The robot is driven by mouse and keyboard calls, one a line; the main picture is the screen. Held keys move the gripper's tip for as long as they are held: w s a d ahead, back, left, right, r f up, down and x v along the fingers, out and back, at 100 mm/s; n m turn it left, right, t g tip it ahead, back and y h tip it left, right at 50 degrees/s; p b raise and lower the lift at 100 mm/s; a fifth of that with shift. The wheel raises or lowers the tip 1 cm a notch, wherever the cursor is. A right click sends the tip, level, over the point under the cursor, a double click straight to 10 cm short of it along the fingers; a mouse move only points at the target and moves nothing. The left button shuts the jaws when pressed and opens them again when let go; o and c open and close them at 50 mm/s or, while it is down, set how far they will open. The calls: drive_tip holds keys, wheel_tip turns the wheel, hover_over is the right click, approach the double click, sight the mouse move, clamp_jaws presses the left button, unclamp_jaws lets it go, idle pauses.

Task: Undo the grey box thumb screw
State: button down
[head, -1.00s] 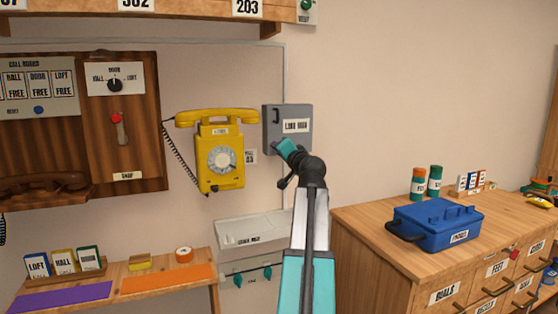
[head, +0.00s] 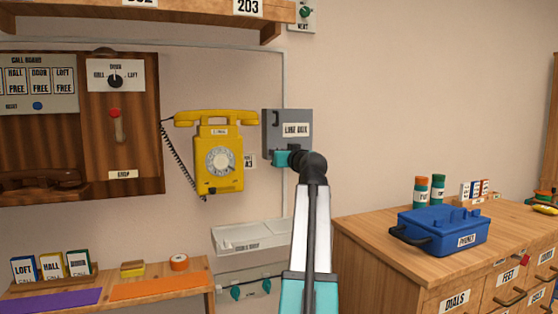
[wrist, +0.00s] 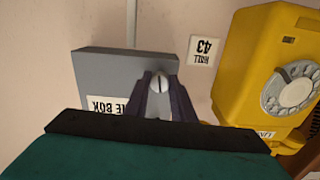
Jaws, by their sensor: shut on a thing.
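The grey line box (head: 274,122) is fixed to the wall right of the yellow phone, with a "LINE BOX" label on its front. It also shows in the wrist view (wrist: 92,66). The thumb screw (wrist: 159,83) is a small pale round head with a slot, on the box's front face. My gripper (wrist: 160,88) has its two dark fingers on either side of the screw head, shut on it. In the head view my gripper (head: 281,158) is at the box's lower edge, and my wrist hides the screw there.
A yellow dial phone (head: 218,165) hangs close left of the box, its coiled cord further left. A pale tray-like unit (head: 245,236) is on the wall below. A wooden cabinet (head: 400,270) with a blue case (head: 440,232) stands at right. The wall right of the box is bare.

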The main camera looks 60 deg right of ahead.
drive_tip(key=shift+f+n, duration=0.1)
drive_tip(key=shift+n, duration=0.3)
drive_tip(key=c, duration=1.5)
unclamp_jaws()
drive_tip(key=shift+p+v, duration=1.2)
drive_tip(key=shift+v, duration=5.75)
